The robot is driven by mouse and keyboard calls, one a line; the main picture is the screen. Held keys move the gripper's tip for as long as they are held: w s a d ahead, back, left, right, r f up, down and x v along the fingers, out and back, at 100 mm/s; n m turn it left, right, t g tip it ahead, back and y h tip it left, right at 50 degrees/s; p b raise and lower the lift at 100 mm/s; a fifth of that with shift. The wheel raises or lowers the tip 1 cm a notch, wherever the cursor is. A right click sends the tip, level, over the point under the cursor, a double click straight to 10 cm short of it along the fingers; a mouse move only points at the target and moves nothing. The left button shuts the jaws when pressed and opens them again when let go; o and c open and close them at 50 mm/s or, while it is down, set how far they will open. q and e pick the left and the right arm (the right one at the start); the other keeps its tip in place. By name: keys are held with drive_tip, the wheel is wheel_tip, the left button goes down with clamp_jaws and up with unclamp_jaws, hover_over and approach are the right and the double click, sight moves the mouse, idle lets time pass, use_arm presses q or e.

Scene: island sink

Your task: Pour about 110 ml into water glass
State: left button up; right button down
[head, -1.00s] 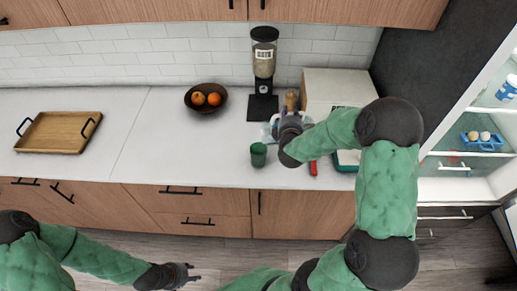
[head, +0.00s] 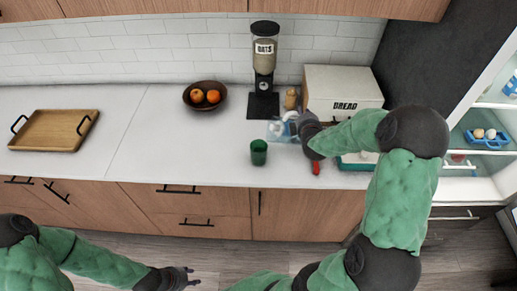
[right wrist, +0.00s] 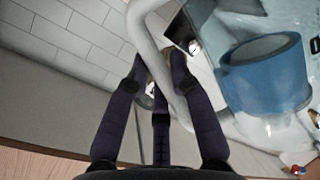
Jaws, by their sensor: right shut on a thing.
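A dark green water glass (head: 259,153) stands upright near the counter's front edge. A clear pitcher with a bluish tint (head: 279,130) and a pale handle is just behind it and to the right, apart from it. My right gripper (head: 299,121) is shut on the pitcher's handle from the right; its arm hides part of that area. In the right wrist view, the dark fingers (right wrist: 160,95) close around the white handle, with the pitcher's blue inner part (right wrist: 265,70) to the right. I cannot tell the water level. My left gripper (head: 190,277) is open and empty, low before the cabinets.
An oats dispenser (head: 264,70), a small wooden item (head: 291,98) and a bread box (head: 343,92) stand behind the pitcher. A red item (head: 316,168) lies near the front edge. A fruit bowl (head: 205,96) and wooden tray (head: 55,131) are left; counter between is clear.

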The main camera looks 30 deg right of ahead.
drive_tip(key=shift+s+d+f+b, duration=0.1)
drive_tip(key=shift+d+f+b, duration=0.3)
drive_tip(key=shift+b, duration=0.15)
idle(1.6)
